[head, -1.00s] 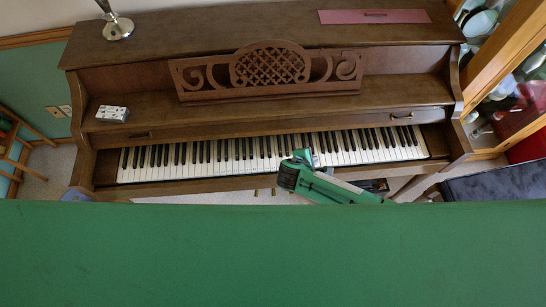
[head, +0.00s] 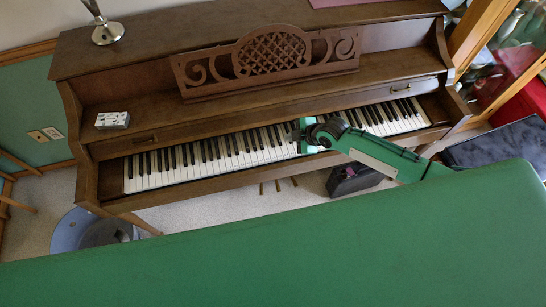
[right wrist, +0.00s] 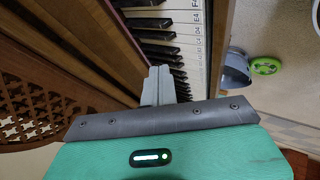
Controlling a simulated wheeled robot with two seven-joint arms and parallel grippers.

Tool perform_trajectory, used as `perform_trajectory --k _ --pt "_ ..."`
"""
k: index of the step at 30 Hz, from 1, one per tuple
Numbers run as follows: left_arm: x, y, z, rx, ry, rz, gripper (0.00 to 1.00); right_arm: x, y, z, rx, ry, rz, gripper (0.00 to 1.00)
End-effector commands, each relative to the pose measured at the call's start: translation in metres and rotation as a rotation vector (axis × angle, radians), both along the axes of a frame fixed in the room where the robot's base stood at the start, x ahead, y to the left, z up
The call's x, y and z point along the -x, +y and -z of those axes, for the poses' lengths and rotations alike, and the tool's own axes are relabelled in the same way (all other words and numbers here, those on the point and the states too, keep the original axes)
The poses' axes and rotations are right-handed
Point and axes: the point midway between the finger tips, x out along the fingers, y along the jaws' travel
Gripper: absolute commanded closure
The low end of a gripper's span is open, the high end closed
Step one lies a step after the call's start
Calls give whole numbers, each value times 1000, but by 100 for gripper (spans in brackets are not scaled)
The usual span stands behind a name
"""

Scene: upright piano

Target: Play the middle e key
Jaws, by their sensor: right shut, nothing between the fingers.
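The upright piano's keyboard (head: 215,158) runs across the middle of the head view. My right gripper (head: 297,136) is over the keys right of the keyboard's middle. In the right wrist view its fingers (right wrist: 158,84) are shut, with nothing between them, close to the keys. White keys (right wrist: 185,30) there carry small letter labels. One near the top appears to read E4 (right wrist: 197,17), beyond the fingertips. I cannot tell whether the fingers touch a key. My left gripper is not in view.
A carved music stand (head: 270,64) rises behind the keys. A small patterned box (head: 112,120) sits on the piano's left ledge. A dark bag (head: 352,178) lies on the floor below the keyboard. A dark bench (head: 500,145) stands at the right.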

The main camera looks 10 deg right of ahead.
Motion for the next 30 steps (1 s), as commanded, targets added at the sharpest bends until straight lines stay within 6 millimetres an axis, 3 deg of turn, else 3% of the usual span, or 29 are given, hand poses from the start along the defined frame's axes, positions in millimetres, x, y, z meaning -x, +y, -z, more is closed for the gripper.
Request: perform_trajectory --k 6,17,23,30 --pt "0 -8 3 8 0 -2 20 -9 -6 -14 -66 -31 14 100" --pt "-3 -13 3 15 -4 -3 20 -9 -5 -14 -68 -31 14 100" --pt "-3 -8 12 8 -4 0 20 -8 -5 -2 -68 -30 15 100" --pt "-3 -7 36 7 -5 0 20 -8 -4 28 -69 -30 14 100"
